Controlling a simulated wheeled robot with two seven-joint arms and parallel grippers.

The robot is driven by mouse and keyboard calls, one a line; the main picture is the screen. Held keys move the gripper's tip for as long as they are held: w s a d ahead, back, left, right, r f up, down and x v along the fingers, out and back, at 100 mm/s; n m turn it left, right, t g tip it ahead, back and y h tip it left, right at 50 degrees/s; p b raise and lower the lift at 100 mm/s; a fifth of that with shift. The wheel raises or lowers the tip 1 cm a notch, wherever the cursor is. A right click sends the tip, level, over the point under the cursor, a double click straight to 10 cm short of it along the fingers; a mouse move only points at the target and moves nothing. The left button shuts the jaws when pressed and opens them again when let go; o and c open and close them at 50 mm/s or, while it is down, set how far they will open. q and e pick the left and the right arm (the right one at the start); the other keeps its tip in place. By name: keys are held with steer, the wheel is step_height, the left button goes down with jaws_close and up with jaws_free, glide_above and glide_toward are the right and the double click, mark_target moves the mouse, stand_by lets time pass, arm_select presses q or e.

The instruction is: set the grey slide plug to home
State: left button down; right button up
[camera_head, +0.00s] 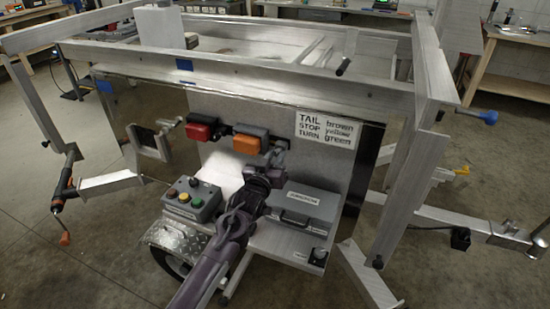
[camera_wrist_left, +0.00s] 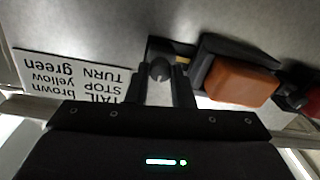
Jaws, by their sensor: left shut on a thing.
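The grey slide plug (camera_wrist_left: 160,69) shows in the left wrist view as a small dark-grey round knob beside the orange lamp (camera_wrist_left: 240,80). My left gripper (camera_wrist_left: 161,85) is shut on it, with one finger on each side. In the head view my left gripper (camera_head: 274,157) reaches up to the grey panel, just right of the orange lamp (camera_head: 247,145) and below the label sign. The gripper largely hides the plug there, and I cannot read its slide position. My right gripper is in neither view.
A red lamp (camera_head: 200,132) sits left of the orange one. A white wiring sign (camera_head: 325,130) is above right. A grey button box (camera_head: 192,199) and a grey case (camera_head: 301,208) stand on the ledge below, either side of my arm. Aluminium trailer posts flank the panel.

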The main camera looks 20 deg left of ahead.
arm_select(q)
steer(key=shift+w+a, duration=0.15)
steer(key=shift+a, duration=1.55)
steer(key=c, duration=1.3)
jaws_free()
steer(key=shift+a, duration=0.1)
steer(key=shift+o, duration=0.2)
steer(key=d, duration=0.3)
steer(key=shift+d, duration=0.1)
steer(key=s+f+m+g, duration=0.1)
steer(key=s+f+g, duration=0.3)
steer(key=s, duration=0.5)
steer(key=s+d+f+g, duration=0.1)
steer(key=s+f+g, duration=0.3)
steer(key=s, duration=0.6)
steer(key=s+d+f+m+g, duration=0.1)
steer(key=s+f+g, duration=0.2)
steer(key=s+f, duration=0.3)
steer(key=s, duration=0.4)
steer(key=shift+s+d+m+g+b, duration=0.15)
steer(key=shift+s+m+g+b, duration=0.15)
steer(key=shift+g+b, duration=0.1)
